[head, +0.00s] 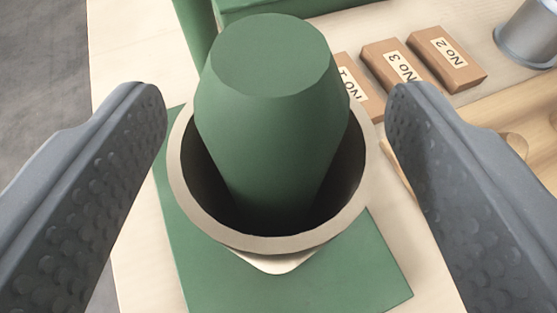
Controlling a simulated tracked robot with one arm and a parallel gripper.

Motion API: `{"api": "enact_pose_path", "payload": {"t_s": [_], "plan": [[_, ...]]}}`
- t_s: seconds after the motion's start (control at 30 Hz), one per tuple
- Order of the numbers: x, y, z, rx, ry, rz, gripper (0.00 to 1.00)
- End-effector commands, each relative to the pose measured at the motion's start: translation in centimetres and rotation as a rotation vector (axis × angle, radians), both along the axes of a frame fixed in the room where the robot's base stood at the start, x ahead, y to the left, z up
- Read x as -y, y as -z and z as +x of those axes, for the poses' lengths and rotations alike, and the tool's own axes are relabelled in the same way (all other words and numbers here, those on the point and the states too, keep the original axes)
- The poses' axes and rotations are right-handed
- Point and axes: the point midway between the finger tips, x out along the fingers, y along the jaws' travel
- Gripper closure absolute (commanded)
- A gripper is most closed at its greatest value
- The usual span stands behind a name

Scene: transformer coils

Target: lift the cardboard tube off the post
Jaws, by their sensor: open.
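The cardboard tube (274,243) stands around the green post (270,120), seen from above in the head view. Its pale rim circles the post with a dark gap between them. The post's tapered top rises above the rim. The tube's outer wall is mostly hidden below its rim. My gripper (275,105) is open, with one grey finger to the left of the tube and one to the right. Both fingers are apart from the tube in the picture.
A green base plate (365,275) lies under the post on a pale table (125,210). Wooden blocks labelled No 3 (388,75) and No 2 (455,70), and a partly hidden one (350,95), lie behind right. A grey spool (528,35) stands at the far right. Green structure rises behind the post.

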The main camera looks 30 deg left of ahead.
Motion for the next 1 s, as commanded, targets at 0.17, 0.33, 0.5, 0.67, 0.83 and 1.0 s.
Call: {"api": "enact_pose_path", "payload": {"t_s": [0.17,0.33,0.5,0.67,0.83,1.0], "plan": [[-0.7,1.0,1.5,-0.004,0.000,-0.001,0.34],[-0.8,1.0,1.7,-0.004,0.000,-0.001,0.34],[-0.8,0.9,1.7,-0.003,0.000,-0.001,0.57],[-0.8,0.9,1.7,-0.003,0.000,-0.001,0.94],[-0.8,0.9,1.7,-0.003,0.000,-0.001,0.93],[-0.8,0.5,1.7,-0.003,0.000,-0.001,0.93]]}}
